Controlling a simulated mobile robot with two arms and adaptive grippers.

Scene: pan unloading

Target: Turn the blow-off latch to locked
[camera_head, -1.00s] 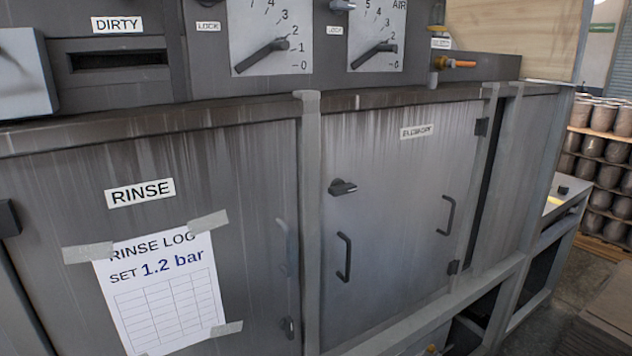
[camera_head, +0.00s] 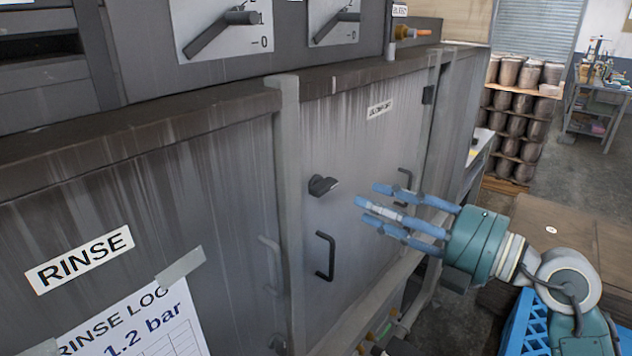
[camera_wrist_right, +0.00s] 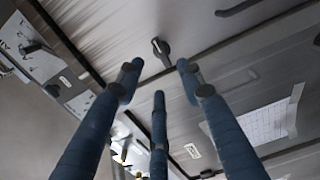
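The blow-off latch (camera_head: 323,186) is a small dark knob on the grey door (camera_head: 350,145) whose label (camera_head: 380,108) is hard to read. My right gripper (camera_head: 368,203) has blue fingers spread apart and empty. It is to the right of the latch and apart from it, with fingers pointing toward the door. In the wrist view the gripper (camera_wrist_right: 157,76) is open. My left gripper is not in view.
Black handles (camera_head: 325,255) and (camera_head: 405,187) stick out from the door near the latch. The RINSE door (camera_head: 160,190) with its taped log is at left. A blue crate (camera_head: 524,325) and a brown surface (camera_head: 570,235) are at right.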

